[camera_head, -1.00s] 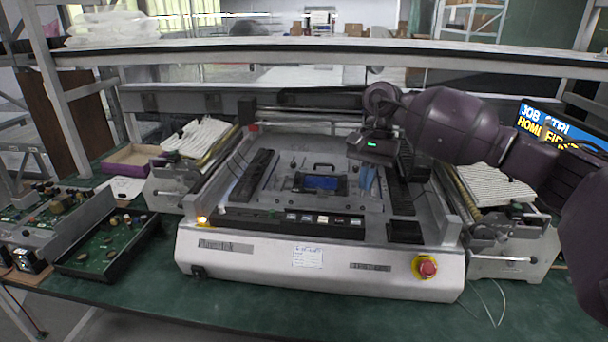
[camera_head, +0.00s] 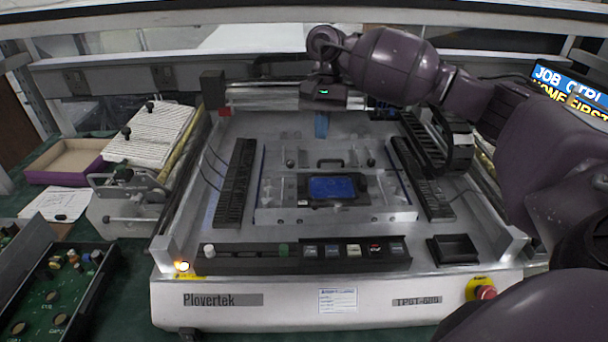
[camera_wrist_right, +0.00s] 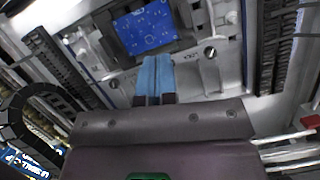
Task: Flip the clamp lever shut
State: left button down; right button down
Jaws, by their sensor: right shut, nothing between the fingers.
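A blue circuit board (camera_head: 332,188) sits in a dark frame on the metal fixture plate (camera_head: 270,214) in the middle of the machine; it also shows in the wrist view (camera_wrist_right: 147,27). A black arched handle (camera_head: 330,161) stands behind the board. Small dark knobs flank it, left (camera_head: 290,161) and right (camera_head: 370,161). I cannot tell surely which part is the clamp lever. My right gripper (camera_head: 321,125) has blue fingers, pointing down behind the fixture, empty and apart from the board. Its fingers are together in the wrist view (camera_wrist_right: 153,78). My left gripper is out of view.
A button panel (camera_head: 350,252) and a red stop button (camera_head: 486,292) are at the front. A small black tray (camera_head: 453,248) is front right. A metal beam (camera_head: 250,97) crosses behind.

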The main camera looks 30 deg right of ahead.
aim_at(330, 207)
jog(key=x, duration=0.9)
jog(key=shift+s+a+f+p, duration=0.1)
jog(key=shift+s+f+p, duration=0.15)
jog(key=shift+p, duration=0.1)
jog(key=shift+s+a+f+p, duration=0.15)
jog(key=shift+s+a+p, duration=0.1)
jog(key=shift+s+a, duration=0.25)
jog(key=shift+s+a+f+p, duration=0.15)
jog(key=shift+s+a+p, duration=0.1)
jog(key=shift+s+a, duration=0.45)
jog(key=shift+s, duration=0.1)
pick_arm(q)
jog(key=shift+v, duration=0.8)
pick_arm(e)
jog(key=shift+s+a+f, duration=0.15)
jog(key=shift+f, duration=0.1)
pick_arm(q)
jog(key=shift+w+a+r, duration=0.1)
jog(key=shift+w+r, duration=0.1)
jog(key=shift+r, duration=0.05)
pick_arm(e)
jog(key=shift+s, duration=0.1)
